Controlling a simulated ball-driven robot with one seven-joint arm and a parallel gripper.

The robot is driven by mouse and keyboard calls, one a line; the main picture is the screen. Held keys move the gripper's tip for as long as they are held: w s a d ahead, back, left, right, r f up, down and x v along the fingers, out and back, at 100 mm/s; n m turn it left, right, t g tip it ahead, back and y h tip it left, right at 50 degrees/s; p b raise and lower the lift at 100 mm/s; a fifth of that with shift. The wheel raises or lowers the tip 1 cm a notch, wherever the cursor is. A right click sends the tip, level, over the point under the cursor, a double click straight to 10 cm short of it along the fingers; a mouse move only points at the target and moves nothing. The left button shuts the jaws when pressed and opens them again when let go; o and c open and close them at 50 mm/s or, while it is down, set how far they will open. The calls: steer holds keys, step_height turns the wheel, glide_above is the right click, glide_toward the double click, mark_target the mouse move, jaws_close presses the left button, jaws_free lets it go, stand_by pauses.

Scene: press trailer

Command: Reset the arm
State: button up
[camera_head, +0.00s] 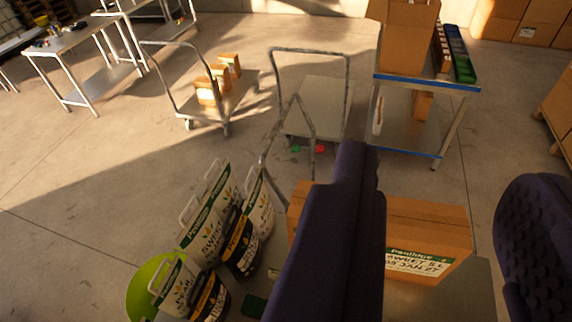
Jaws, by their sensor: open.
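My gripper (442,168) shows as two dark purple padded fingers, one at the lower middle and one at the right edge. They stand wide apart, with nothing between them. A cardboard box with a green and white label (428,232) lies below and beyond them, partly hidden by the left finger. The rest of my arm is not in view.
Several white and black tubs (240,242) and a lime green bucket (143,292) stand at lower left. Beyond are an empty grey trolley (322,97), a trolley with small boxes (232,107) and a blue-edged table (425,83). Concrete floor (90,180) at left is clear.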

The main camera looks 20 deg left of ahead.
step_height(320, 180, down, 22)
steer(key=b, duration=2.1)
steer(key=shift+b, duration=0.35)
steer(key=shift+r, duration=0.1)
